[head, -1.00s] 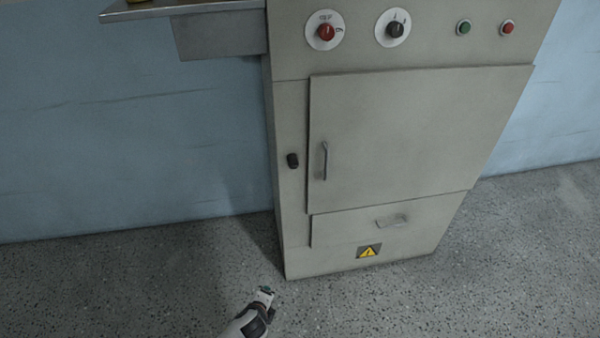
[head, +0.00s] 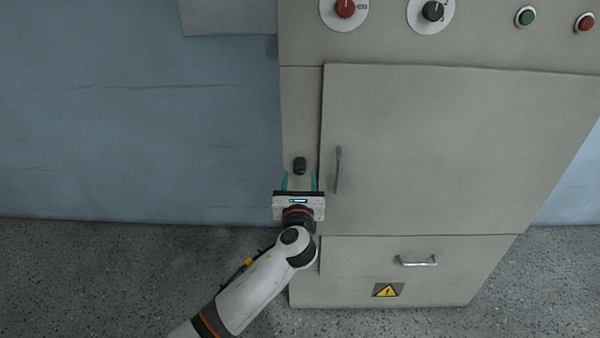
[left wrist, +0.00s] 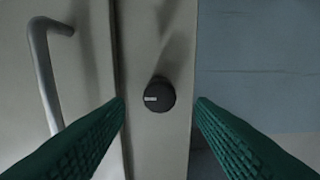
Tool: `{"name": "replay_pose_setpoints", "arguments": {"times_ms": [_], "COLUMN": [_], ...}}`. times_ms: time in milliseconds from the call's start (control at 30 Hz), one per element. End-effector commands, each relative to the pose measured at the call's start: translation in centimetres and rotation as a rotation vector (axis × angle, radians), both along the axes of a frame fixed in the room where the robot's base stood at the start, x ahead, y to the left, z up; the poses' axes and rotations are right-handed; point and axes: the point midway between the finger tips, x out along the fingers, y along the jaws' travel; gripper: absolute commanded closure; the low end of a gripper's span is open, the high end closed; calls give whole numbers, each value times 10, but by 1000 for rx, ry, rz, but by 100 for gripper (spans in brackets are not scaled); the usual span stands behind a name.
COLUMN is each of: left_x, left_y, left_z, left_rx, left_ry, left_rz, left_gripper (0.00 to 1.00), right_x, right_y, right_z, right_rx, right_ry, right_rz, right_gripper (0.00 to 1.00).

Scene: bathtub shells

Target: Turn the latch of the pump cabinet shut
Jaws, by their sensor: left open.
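The pump cabinet (head: 440,160) is a grey-beige box with a large closed-looking door. Its latch (head: 300,165) is a small dark knob on the narrow frame strip left of the door. In the left wrist view the latch (left wrist: 159,95) is a round black knob with a pale mark pointing left. My left gripper (head: 301,182) is open just below the latch in the head view. Its green fingers (left wrist: 160,110) stand on either side of the knob in the wrist view, with gaps on both sides. My right gripper is not in view.
A vertical door handle (head: 337,169) stands right of the latch, and it shows at left in the wrist view (left wrist: 46,75). A drawer with a handle (head: 418,261) lies below. Red and black dials (head: 433,10) sit above. The blue wall at left is clear.

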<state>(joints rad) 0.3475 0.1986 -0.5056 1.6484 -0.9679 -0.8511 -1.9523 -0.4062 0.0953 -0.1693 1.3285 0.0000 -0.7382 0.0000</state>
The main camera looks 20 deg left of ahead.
Motion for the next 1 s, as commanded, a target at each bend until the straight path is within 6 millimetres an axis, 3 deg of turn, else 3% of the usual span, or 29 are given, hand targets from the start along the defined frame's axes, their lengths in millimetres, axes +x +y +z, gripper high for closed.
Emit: {"name": "replay_pose_setpoints", "arguments": {"times_ms": [100, 300, 667, 933, 1000], "left_x": [21, 41, 45, 45, 45], "left_y": [6, 12, 13, 13, 13], "left_z": [-1, -1, -1, -1, -1], "left_rx": [-2, -2, -4, -4, -4], "left_ry": [-1, 0, 2, 2, 2], "left_rz": [0, 0, -1, -1, -1], "left_gripper": [50, 50, 50, 94, 94], "right_x": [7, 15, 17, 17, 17], "right_y": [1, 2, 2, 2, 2], "right_z": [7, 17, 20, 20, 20], "right_rx": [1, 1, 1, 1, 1], "right_ry": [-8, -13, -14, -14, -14], "right_rz": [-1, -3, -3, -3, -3], "right_gripper": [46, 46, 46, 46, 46]}}
